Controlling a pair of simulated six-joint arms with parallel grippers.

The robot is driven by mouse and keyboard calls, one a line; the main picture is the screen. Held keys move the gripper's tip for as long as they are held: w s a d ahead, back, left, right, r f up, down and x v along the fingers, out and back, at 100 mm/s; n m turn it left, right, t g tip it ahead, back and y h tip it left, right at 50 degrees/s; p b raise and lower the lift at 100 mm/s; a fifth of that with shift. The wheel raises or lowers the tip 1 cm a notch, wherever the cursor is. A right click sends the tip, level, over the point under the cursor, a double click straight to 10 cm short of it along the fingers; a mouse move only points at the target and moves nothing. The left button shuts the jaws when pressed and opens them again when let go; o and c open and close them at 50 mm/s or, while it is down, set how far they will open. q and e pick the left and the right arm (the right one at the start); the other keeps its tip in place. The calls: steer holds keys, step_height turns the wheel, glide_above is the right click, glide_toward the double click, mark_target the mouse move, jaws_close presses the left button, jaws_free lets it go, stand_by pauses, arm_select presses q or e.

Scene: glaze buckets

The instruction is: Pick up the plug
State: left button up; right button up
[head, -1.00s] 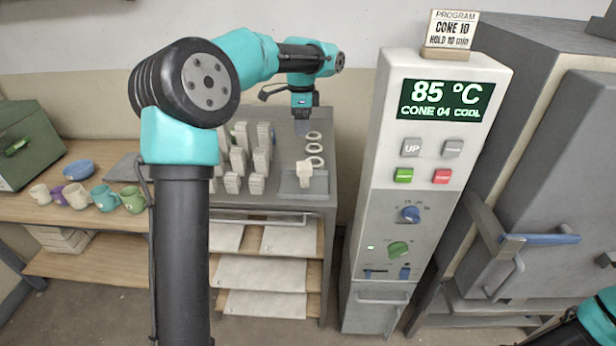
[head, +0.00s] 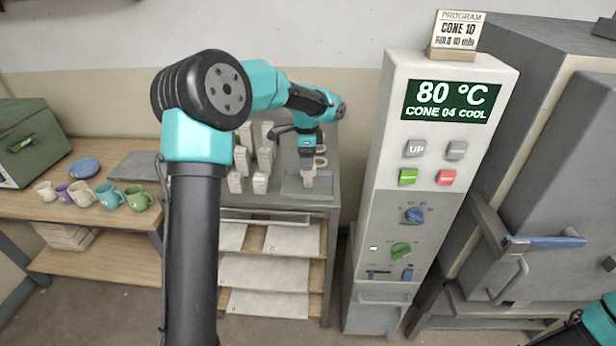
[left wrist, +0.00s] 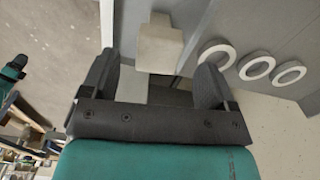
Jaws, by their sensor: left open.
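The plug (head: 309,181), a pale block, stands on a grey tray (head: 291,187) at the front right of the grey cart top. My left gripper (head: 307,166) is directly over it, pointing down, and partly hides it. In the left wrist view the plug (left wrist: 160,46) shows just beyond the open fingertips of my left gripper (left wrist: 156,70), between their lines. Nothing is held. Contact with the plug cannot be told. Of my right arm only a part shows at the lower right edge; its gripper is out of view.
White rings lie behind the plug; the left wrist view shows these rings (left wrist: 257,68) clearly. The control panel (head: 428,180) rises to the right. Mugs (head: 108,196) stand on the wooden shelf at left.

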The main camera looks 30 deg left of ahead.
mark_target(308, 176)
arm_select(q)
steer(key=shift+f, duration=0.2)
steer(key=shift+f, duration=0.1)
steer(key=shift+w+d+f, duration=0.1)
steer(key=shift+d+f, duration=0.05)
steer(key=shift+f, duration=1.15)
steer(key=shift+d+f, duration=0.1)
steer(key=shift+f, duration=1.15)
steer(key=shift+c, duration=0.3)
steer(key=c, duration=1)
steer(key=shift+r, duration=0.1)
